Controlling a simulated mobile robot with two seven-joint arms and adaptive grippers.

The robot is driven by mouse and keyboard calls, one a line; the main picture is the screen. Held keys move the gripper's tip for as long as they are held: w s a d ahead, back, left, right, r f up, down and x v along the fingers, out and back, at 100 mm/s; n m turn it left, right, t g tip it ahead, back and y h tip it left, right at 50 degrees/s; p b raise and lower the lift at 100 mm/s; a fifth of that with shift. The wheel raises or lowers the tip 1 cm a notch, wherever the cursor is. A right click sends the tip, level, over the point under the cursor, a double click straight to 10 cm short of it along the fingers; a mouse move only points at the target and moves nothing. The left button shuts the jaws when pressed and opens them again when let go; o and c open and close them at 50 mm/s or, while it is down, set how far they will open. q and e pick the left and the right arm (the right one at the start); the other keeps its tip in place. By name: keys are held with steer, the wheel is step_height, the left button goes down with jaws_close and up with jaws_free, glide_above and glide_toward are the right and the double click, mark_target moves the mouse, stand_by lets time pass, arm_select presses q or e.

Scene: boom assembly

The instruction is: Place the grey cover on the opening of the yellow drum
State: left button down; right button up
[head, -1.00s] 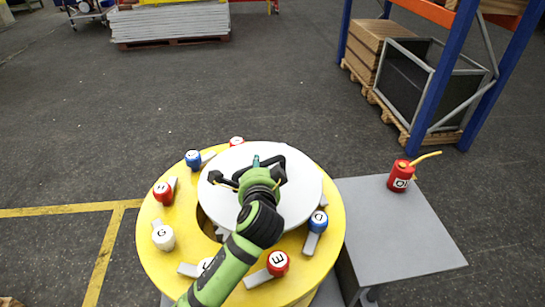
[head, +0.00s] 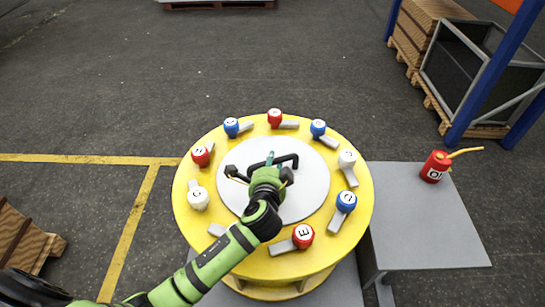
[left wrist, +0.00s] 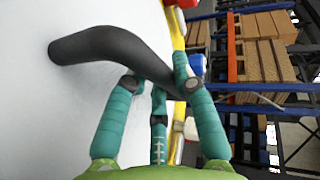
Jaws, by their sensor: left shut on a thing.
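The light grey round cover (head: 312,185) lies over the middle of the yellow drum (head: 328,248) in the head view, about centred, with a yellow ring around it. No part of the opening shows, and I cannot tell whether the cover touches the drum top all round. A dark bent handle (head: 288,160) stands on the cover. My left gripper (head: 272,166) is shut on this handle. In the left wrist view its teal fingers (left wrist: 160,88) close around the dark handle (left wrist: 100,45), above the pale cover (left wrist: 60,110). My right gripper is not in view.
Several red, blue and white lettered knobs with grey levers, such as the red one (head: 303,236), ring the drum top. A grey side table (head: 425,225) at right holds a red can (head: 436,167) with a yellow spout. A blue rack (head: 490,80) stands at back right.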

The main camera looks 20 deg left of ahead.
arm_select(q)
steer(key=shift+w+r, duration=0.1)
steer(key=shift+r, duration=0.25)
steer(key=c, duration=1)
jaws_free()
steer(key=shift+s+f, duration=0.2)
steer(key=shift+f, duration=0.2)
steer(key=shift+s+r, duration=0.1)
steer(key=b+v, duration=0.1)
steer(key=v, duration=0.9)
steer(key=shift+s+d+b, duration=0.15)
steer(key=shift+s+b, duration=0.25)
steer(key=shift+s+d+r, duration=0.1)
steer(key=shift+s+r, duration=0.25)
steer(key=shift+s, duration=0.15)
